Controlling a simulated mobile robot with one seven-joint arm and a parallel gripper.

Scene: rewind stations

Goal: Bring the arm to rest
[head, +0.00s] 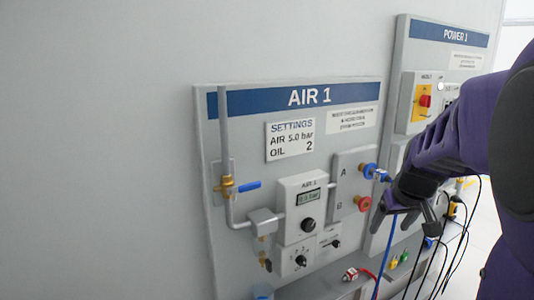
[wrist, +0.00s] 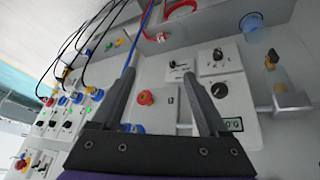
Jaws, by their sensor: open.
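My gripper (head: 404,222) is in front of the right side of the AIR 1 panel (head: 240,155), at the end of my purple arm. In the wrist view my gripper (wrist: 160,74) is open, with its two dark fingers spread and nothing held between them. The red port B (wrist: 145,97) shows between the fingers, on the panel behind. A blue hose (wrist: 131,55) runs close by the left finger; I cannot tell whether they touch. In the head view a blue connector (head: 381,175) sits at blue port A (head: 368,170), beside my gripper.
The POWER 1 panel (head: 405,70) stands to the right, partly behind my arm. Black cables (wrist: 88,28) hang near it. A blue-handled valve (head: 248,186) and a regulator box (head: 303,205) stick out from AIR 1. A red hose end (head: 351,274) lies low on the panel's shelf.

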